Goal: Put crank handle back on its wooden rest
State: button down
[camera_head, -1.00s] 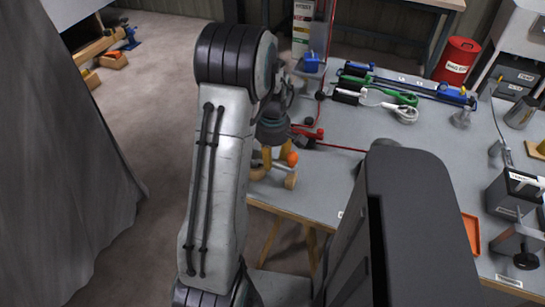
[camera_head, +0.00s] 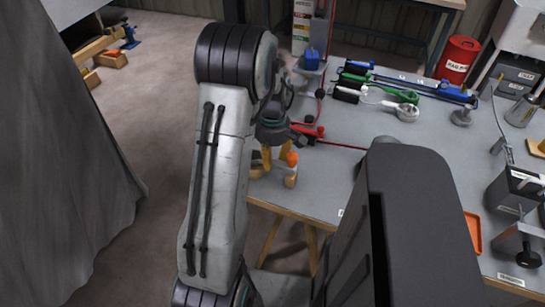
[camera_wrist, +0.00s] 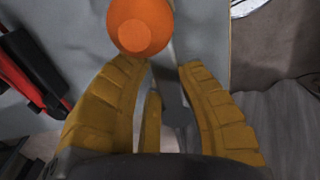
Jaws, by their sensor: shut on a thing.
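The crank handle shows by its orange knob (camera_head: 291,159), at the left end of the workbench. In the wrist view the orange knob (camera_wrist: 140,24) stands just beyond my fingertips, large at the top. My gripper (camera_head: 275,160) points down with its yellow fingers on either side of the handle's arm, shut on it. In the wrist view my gripper (camera_wrist: 165,72) frames a thin grey piece between the fingers. The wooden rest (camera_head: 290,180) shows as light wood right below the knob. My fingers hide much of it, and I cannot tell whether the handle touches it.
The grey workbench (camera_head: 330,190) has free room right of my gripper. Red clamp-like tools (camera_head: 308,131) lie just behind it. Green and blue tools (camera_head: 405,95) lie farther back. A red can (camera_head: 457,60) stands at the back right, and an orange tray (camera_head: 472,232) lies at the right.

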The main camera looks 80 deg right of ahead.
jog(key=shift+f, duration=0.25)
dwell(0.7)
dwell(0.3)
jog(key=shift+c, duration=1.9)
grip_release()
jog(key=shift+r, duration=0.15)
jog(key=shift+r+p, duration=2.8)
jog(key=shift+r, duration=1.05)
